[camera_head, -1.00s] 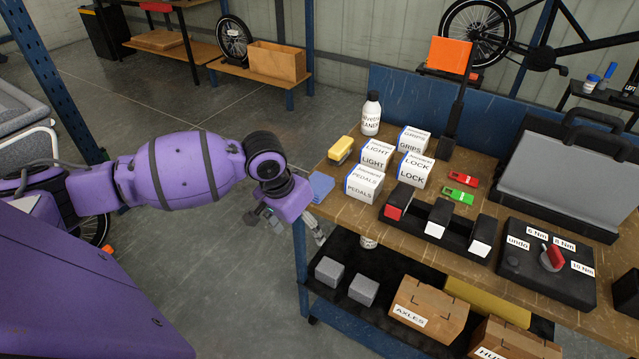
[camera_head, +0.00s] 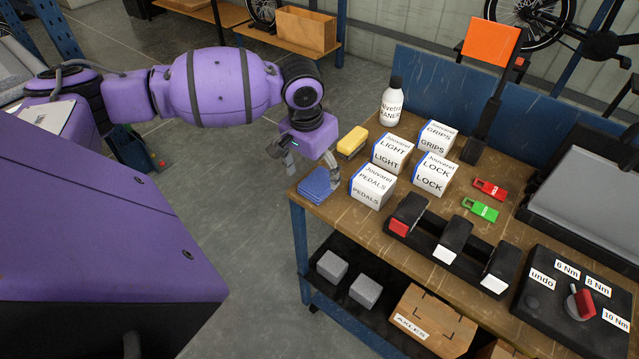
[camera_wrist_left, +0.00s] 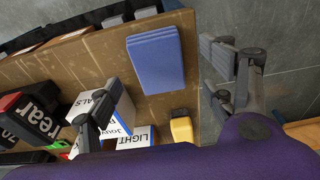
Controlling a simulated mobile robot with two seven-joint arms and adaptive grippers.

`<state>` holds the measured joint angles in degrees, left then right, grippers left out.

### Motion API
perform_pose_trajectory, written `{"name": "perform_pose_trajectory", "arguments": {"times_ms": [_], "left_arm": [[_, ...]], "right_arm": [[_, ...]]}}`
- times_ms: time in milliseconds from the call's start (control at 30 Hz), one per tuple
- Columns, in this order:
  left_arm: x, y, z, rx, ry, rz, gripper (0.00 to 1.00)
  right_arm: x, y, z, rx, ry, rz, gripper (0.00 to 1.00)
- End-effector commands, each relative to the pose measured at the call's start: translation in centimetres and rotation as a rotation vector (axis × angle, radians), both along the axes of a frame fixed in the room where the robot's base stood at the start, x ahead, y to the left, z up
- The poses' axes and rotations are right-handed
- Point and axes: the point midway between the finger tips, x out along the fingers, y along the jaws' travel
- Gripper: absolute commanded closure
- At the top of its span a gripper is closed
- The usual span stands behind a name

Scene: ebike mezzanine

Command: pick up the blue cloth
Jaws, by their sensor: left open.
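The blue cloth (camera_head: 315,186) lies folded flat in a small stack at the left corner of the wooden workbench top. It also shows in the left wrist view (camera_wrist_left: 156,62), near the bench edge. My left gripper (camera_head: 312,166) is open and empty, above and just behind the cloth, its fingers pointing down. In the left wrist view the fingers (camera_wrist_left: 160,78) are spread wide, one on either side of the cloth's line, with the cloth apart from both. My right gripper is not in view.
A white PEDALS box (camera_head: 372,187) stands close right of the cloth. A yellow sponge-like block (camera_head: 352,141) lies behind it. More white boxes, a white bottle (camera_head: 391,104) and a black rack (camera_head: 440,240) stand further right. Open floor lies left of the bench.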

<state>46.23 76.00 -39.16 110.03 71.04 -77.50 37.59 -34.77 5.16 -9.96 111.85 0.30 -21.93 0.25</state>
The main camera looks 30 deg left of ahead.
Motion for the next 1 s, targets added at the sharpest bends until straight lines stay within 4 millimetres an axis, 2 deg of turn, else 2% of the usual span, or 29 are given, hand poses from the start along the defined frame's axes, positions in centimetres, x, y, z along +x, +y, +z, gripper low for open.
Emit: {"name": "perform_pose_trajectory", "arguments": {"times_ms": [100,200,300,433,800,833,867,1000], "left_arm": [[0.3,-0.4,-2.0,-0.002,0.002,0.001,0.25],[0.5,-0.4,-3.1,0.000,-0.001,0.000,0.25],[0.5,-0.4,-3.3,0.000,-0.002,-0.001,0.25],[0.5,-0.4,-3.2,0.000,-0.003,-0.001,0.25],[0.5,-0.3,-3.2,0.000,-0.002,-0.001,0.73],[0.5,-0.3,-3.2,0.000,-0.003,-0.001,0.73],[0.5,-0.3,-3.2,0.000,-0.003,-0.001,0.78],[0.5,-0.3,-3.1,0.000,-0.003,-0.001,0.78]], "right_arm": [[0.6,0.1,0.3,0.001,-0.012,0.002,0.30],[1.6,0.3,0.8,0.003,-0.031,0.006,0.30],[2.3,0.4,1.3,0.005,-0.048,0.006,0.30],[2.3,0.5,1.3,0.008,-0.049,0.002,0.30],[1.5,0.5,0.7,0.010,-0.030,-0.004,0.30],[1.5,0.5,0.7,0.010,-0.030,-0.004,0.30],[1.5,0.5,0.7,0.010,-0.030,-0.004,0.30],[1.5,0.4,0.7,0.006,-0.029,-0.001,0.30]]}}
